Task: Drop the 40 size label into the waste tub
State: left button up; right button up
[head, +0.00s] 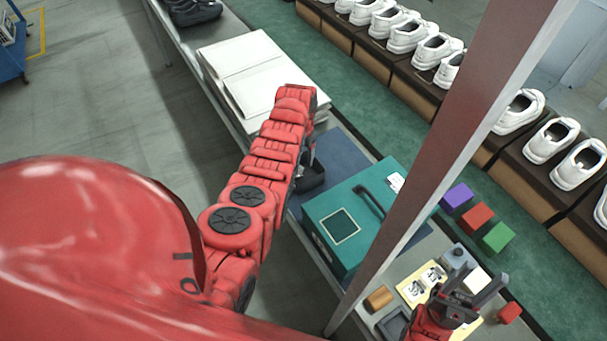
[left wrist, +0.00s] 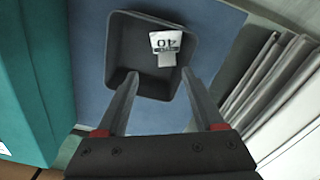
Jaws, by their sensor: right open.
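The dark grey waste tub (left wrist: 118,50) stands on a blue mat in the left wrist view. The white label marked 40 (left wrist: 165,42) shows within its outline, seemingly inside it near the far wall; a paler piece shows just below the label. My left gripper (left wrist: 160,74) is over the near side of the tub, its two fingers apart with nothing between them. In the head view the tub (head: 313,180) is partly hidden behind my left arm, which also hides that gripper. My right gripper (head: 477,283) is open above the label area at lower right.
A teal case (head: 322,205) with a dark handle stands beside the tub. A stack of white boxes (head: 245,65) lies on its other side. A slanted metal post (head: 455,150) crosses the view. Purple (head: 457,195), red (head: 476,216) and green (head: 497,237) cubes sit near the shoe line.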

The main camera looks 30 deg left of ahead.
pick_arm(q)
jog(key=shift+r, duration=0.1)
notch_tip(320, 180, up, 17)
jog(key=p, duration=0.3)
dwell(0.5)
jog(key=shift+r, duration=0.1)
